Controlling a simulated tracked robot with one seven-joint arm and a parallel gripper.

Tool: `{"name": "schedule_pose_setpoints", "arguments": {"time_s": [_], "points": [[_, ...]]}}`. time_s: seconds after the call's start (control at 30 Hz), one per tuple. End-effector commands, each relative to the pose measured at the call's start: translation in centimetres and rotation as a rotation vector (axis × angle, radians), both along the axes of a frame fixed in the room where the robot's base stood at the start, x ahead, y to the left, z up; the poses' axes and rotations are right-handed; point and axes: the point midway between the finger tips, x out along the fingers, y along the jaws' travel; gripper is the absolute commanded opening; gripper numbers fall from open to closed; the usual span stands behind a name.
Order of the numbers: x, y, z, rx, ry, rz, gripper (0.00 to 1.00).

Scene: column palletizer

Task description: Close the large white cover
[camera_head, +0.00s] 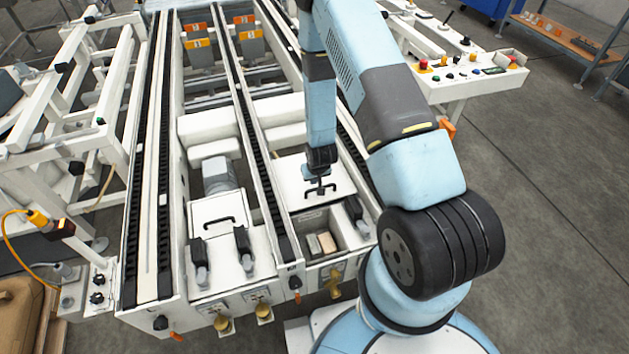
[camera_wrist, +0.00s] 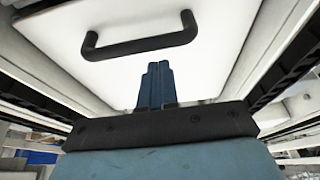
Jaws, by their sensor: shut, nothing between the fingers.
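The large white cover (camera_head: 297,191) with a black handle (camera_head: 320,187) stands open over the right-hand bay of the machine. An open compartment (camera_head: 312,222) shows just in front of it, with small blocks inside. My gripper (camera_head: 316,172) is at the cover, close to its handle. In the wrist view the cover (camera_wrist: 150,75) fills the upper middle, and its black handle (camera_wrist: 140,46) lies beyond my blue fingers (camera_wrist: 156,68). The fingers are shut together and hold nothing. I cannot tell whether they touch the cover.
A similar white cover (camera_head: 222,212) with a black handle lies shut on the left bay. Black chain rails (camera_head: 255,140) run along both sides of the bays. Black clamps (camera_head: 355,212) stand beside the compartment. A control panel (camera_head: 470,68) is at the upper right. Open floor lies to the right.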

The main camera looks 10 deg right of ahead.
Motion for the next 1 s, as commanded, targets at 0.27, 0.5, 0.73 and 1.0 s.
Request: {"name": "schedule_pose_setpoints", "arguments": {"time_s": [0.27, 0.5, 0.73, 1.0], "points": [[0.8, 0.0, 3.3, 0.001, -0.016, -0.002, 0.00], [-0.3, -0.3, 6.6, 0.002, -0.017, -0.006, 0.00], [-1.2, -0.4, 8.9, 0.002, -0.017, -0.006, 0.00], [-1.5, -0.4, 9.9, 0.002, -0.016, -0.006, 0.00]]}}
